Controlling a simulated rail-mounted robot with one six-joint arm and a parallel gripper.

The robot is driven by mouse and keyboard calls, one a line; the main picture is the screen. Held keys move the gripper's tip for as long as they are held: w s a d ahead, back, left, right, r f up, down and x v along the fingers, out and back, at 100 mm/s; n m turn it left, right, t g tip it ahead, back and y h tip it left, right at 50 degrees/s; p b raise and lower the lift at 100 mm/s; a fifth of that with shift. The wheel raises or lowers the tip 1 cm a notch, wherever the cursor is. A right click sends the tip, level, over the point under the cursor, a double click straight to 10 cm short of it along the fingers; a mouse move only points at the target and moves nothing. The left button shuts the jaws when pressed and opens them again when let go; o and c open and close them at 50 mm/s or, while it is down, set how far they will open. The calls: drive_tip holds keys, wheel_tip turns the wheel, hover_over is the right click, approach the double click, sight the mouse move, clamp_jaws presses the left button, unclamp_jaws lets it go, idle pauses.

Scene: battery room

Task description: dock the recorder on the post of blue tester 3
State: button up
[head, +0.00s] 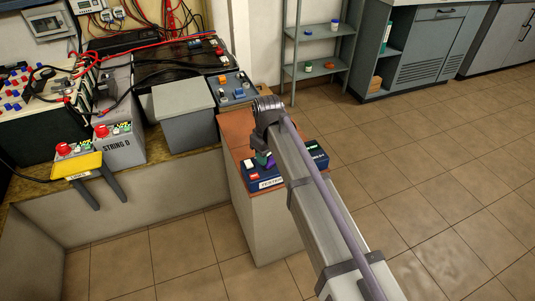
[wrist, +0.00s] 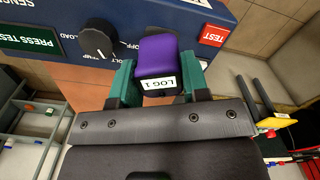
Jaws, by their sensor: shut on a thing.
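My gripper (wrist: 158,82) is shut on the purple recorder (wrist: 157,52), with one green finger pad on each side of it. The recorder carries a white "LOG 1" label. The blue tester (wrist: 205,18) lies just beyond the recorder in the wrist view, with a black knob, a red TEST panel and a green PRESS TEST panel. In the head view the blue tester (head: 256,182) sits on the brown-topped stand, with my gripper (head: 264,160) over it. My arm hides its middle and its label number. I cannot make out the post, or whether the recorder touches it.
The brown-topped stand (head: 236,129) adjoins a bench with a grey box (head: 185,112), batteries and cables. Shelves (head: 318,68) and a grey cabinet stand behind. The tiled floor at right is clear.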

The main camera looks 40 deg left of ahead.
drive_tip(key=shift+f+b, duration=0.65)
drive_tip(key=o, duration=0.8)
drive_tip(key=shift+c, duration=0.2)
drive_tip(key=shift+r, duration=0.1)
wheel_tip(320, 180, up, 11)
drive_tip(key=p, duration=1.1)
